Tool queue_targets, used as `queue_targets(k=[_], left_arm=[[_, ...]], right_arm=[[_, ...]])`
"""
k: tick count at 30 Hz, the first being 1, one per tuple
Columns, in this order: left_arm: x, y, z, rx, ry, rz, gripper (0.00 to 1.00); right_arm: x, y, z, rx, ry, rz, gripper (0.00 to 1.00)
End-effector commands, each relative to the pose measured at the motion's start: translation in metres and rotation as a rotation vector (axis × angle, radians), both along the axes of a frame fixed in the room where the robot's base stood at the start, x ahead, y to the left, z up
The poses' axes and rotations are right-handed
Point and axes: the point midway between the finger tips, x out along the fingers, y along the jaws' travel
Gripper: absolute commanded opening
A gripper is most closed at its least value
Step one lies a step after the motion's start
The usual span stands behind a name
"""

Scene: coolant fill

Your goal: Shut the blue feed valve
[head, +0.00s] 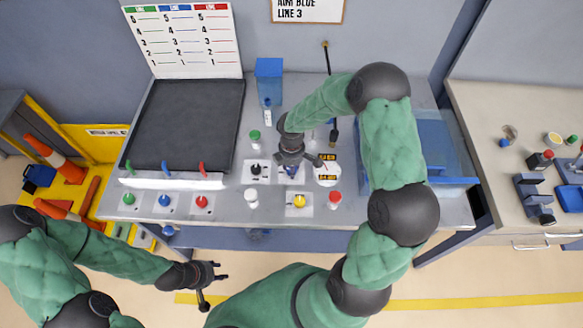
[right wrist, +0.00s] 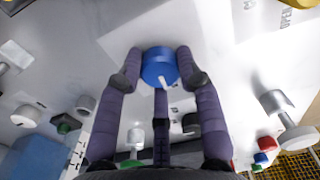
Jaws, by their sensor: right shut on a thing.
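A round blue valve knob (right wrist: 158,66) with a white pointer mark sits on a pale plate in the right wrist view. My right gripper (right wrist: 158,75) is shut on it, with a finger on each side. The white mark points down and slightly right in that view. In the head view the right gripper (head: 291,165) is over the bench panel, and it mostly covers the blue knob. My left gripper (head: 212,284) is open and empty in front of the bench's front edge.
A black knob (head: 256,170) stands left of the held knob, a white round part (head: 327,173) right of it. A yellow button (head: 300,201) and a red button (head: 335,197) are in front. Green, blue and red levers (head: 166,168) stand below the dark panel. A blue tank (head: 269,82) stands behind.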

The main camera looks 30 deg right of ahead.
Motion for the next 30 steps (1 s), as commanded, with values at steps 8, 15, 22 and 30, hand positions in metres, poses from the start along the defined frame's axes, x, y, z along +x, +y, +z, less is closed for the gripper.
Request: queue_targets(k=[8, 15, 22, 30], left_arm=[[0.000, 0.000, -0.017, 0.000, 0.000, 0.000, 0.40], [0.000, 0.000, -0.033, 0.000, 0.000, 0.000, 0.40], [0.000, 0.000, -0.047, 0.000, 0.000, 0.000, 0.40], [0.000, 0.000, -0.062, 0.000, 0.000, 0.000, 0.40]], right_arm=[[-0.001, 0.000, -0.003, -0.002, 0.001, -0.199, 0.04], [-0.001, -0.001, -0.003, -0.002, 0.001, -0.429, 0.04], [-0.001, 0.000, -0.003, -0.001, 0.002, -0.648, 0.04], [-0.001, 0.000, -0.003, -0.002, 0.003, -0.904, 0.04]])
